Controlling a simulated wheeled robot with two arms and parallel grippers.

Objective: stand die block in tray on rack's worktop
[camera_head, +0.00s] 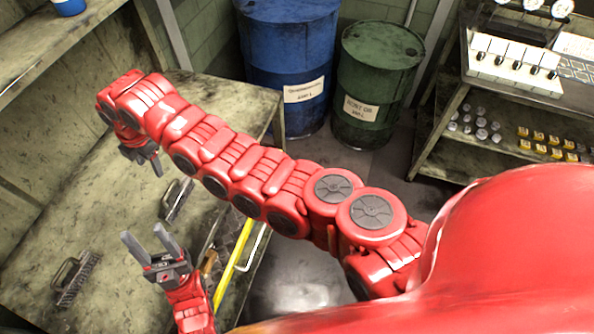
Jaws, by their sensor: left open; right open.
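I cannot make out a die block or a tray in the head view. A rack (440,160) stands at the right, with a control panel on top and small parts on a lower shelf; whether this is the rack with the worktop I cannot tell. My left gripper (143,234) is open and empty, fingers pointing up and left, over the worn bench (30,240). My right gripper (147,161) hangs over the same bench farther back, open, with nothing visible in it; my red arm partly hides it.
A dark brush with a handle (76,280) lies on the bench at left. Another dark handled item (176,199) lies between my grippers. A yellow bar (235,262) is at the bench edge. Blue (290,50) and green (375,75) drums stand behind.

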